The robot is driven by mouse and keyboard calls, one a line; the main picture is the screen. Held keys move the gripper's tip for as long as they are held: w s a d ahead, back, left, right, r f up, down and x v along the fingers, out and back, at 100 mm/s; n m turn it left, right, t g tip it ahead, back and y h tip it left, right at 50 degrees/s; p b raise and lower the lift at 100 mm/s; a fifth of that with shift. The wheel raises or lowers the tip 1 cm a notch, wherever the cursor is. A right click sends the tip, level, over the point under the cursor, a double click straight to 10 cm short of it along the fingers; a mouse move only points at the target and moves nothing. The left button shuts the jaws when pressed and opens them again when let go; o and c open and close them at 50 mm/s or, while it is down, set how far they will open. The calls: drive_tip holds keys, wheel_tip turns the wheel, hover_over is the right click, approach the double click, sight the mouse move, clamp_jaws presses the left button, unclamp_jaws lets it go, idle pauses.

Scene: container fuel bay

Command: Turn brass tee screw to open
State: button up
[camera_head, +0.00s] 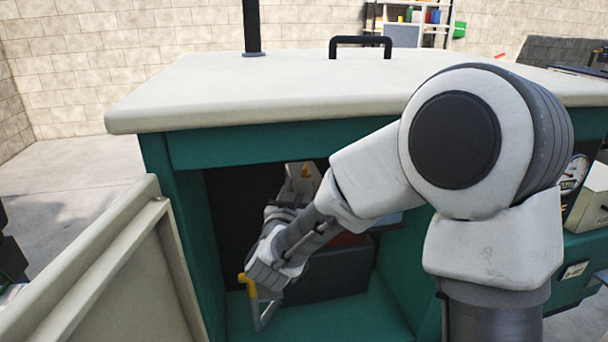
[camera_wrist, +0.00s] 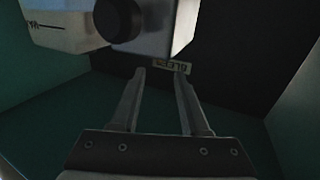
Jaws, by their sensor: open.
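I cannot make out the brass tee screw for certain. A small yellowish piece (camera_head: 306,171) shows on a pale grey part (camera_head: 299,186) inside the cabinet in the head view, too small to identify. In the wrist view my gripper (camera_wrist: 160,73) is open, its two grey fingers apart with nothing seen between them. A small pale label (camera_wrist: 172,66) with inverted dark letters, seemingly "BLEED", lies just past the fingertips, partly behind the right one. A light grey housing (camera_wrist: 70,28) with a black round knob (camera_wrist: 119,19) hangs at the upper left. My wrist hides much of the compartment.
My arm reaches into the open compartment of a green cabinet (camera_head: 250,150) under a cream top (camera_head: 250,85). An open door panel (camera_head: 110,270) stands at left. A dark box (camera_head: 335,275) sits inside. A yellow-and-grey bent piece (camera_head: 265,316) shows by my wrist. A gauge (camera_head: 573,173) is at right.

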sight(304, 172)
drive_tip(key=w, duration=0.2)
drive_tip(key=w+d, duration=0.1)
drive_tip(key=w, duration=0.4)
drive_tip(key=shift+w+d, duration=0.1)
drive_tip(key=shift+d, duration=0.05)
clamp_jaws()
